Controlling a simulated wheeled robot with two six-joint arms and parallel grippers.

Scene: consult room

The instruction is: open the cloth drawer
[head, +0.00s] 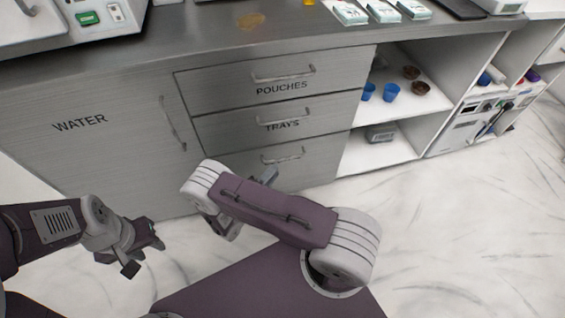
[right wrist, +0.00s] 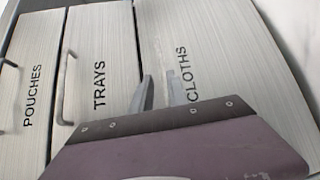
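The cloth drawer (head: 310,168) is the lowest of three stacked drawers in the head view. It looks shut, and its bar handle (head: 284,156) shows above my right arm, which hides its label. In the right wrist view the drawer front (right wrist: 225,60) bears the label CLOTHS. My right gripper (right wrist: 160,92) points at this drawer front with its two fingers apart. I cannot make out the handle between them. In the head view only a bit of the right gripper (head: 267,176) shows, just below the handle. My left gripper (head: 145,250) is over the floor at the left, with nothing visible in it.
The POUCHES drawer (head: 235,82) and TRAYS drawer (head: 225,128) above look shut, with bar handles. A WATER cabinet door (head: 80,150) is to the left. Open shelves (head: 410,112) with blue cups and brown bowls are to the right. The marble floor (head: 460,220) is clear at right.

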